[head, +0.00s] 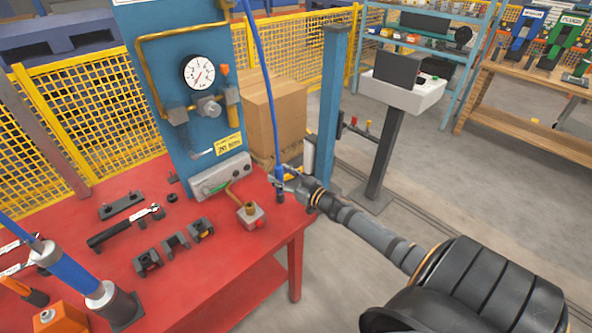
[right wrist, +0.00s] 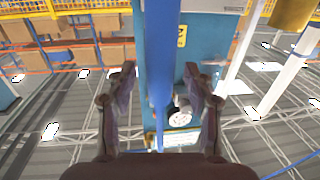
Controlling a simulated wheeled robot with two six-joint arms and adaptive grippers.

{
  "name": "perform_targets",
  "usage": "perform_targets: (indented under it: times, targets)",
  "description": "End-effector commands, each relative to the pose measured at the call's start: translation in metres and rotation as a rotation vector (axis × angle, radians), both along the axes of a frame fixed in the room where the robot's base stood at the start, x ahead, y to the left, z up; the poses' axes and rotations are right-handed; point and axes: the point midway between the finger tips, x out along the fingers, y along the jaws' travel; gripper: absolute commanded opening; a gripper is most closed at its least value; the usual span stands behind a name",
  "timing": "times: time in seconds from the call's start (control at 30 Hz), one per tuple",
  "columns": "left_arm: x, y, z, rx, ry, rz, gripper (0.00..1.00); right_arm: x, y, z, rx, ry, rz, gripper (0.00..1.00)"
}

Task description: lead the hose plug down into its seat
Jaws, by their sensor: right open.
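The blue hose (head: 264,80) hangs from above, past the blue panel. At its lower end is a blue plug (head: 278,172) with a dark part (head: 280,194) below it, over the right side of the red table. I cannot tell whether that dark part is the plug's tip or its seat. My right gripper (head: 285,180) is open beside the plug, its arm coming from the right. In the right wrist view the blue hose (right wrist: 160,60) runs between the two spread fingers (right wrist: 160,95), with gaps on both sides. My left gripper is not in view.
The red table (head: 215,285) holds a ratchet (head: 125,226), several dark clamps (head: 174,243) and a valve block (head: 250,213). The blue panel (head: 165,60) carries a gauge (head: 199,72). A blue post (head: 331,95) stands behind my right gripper.

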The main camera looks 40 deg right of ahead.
Motion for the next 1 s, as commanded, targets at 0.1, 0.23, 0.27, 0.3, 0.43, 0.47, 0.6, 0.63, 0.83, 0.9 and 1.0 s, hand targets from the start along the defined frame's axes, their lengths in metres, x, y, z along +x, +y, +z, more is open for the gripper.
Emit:
perform_targets:
  times: [0.1, 0.23, 0.27, 0.3, 0.43, 0.47, 0.6, 0.63, 0.83, 0.9, 1.0]
  targets:
    - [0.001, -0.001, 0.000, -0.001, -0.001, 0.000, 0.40, -0.016, -0.003, -0.002, -0.001, 0.007, 0.002, 0.52]
    - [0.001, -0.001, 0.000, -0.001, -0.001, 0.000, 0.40, -0.033, -0.006, -0.001, -0.003, 0.004, 0.006, 0.52]
    - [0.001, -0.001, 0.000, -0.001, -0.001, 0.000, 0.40, -0.037, -0.007, -0.001, -0.002, 0.005, 0.006, 0.52]
    - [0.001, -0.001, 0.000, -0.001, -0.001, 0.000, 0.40, -0.041, -0.008, -0.001, -0.003, 0.004, 0.005, 0.52]
    - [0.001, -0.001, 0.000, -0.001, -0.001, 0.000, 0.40, -0.059, -0.011, -0.001, -0.004, 0.006, 0.009, 0.52]
    - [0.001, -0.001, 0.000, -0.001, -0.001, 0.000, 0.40, -0.063, -0.012, -0.001, -0.002, 0.007, 0.009, 0.52]
    - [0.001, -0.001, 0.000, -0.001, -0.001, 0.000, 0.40, -0.080, -0.015, -0.002, -0.003, 0.009, 0.005, 0.52]
    - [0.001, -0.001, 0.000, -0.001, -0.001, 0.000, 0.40, -0.085, -0.016, -0.002, -0.004, 0.008, 0.008, 0.52]
    - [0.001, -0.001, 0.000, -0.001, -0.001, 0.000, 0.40, -0.102, -0.020, -0.001, -0.002, 0.005, 0.006, 0.52]
    - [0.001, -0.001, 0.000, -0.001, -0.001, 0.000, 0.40, -0.105, -0.021, 0.000, -0.001, 0.003, 0.004, 0.52]
    - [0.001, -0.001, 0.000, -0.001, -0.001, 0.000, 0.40, -0.106, -0.021, 0.000, 0.000, 0.003, 0.001, 0.52]
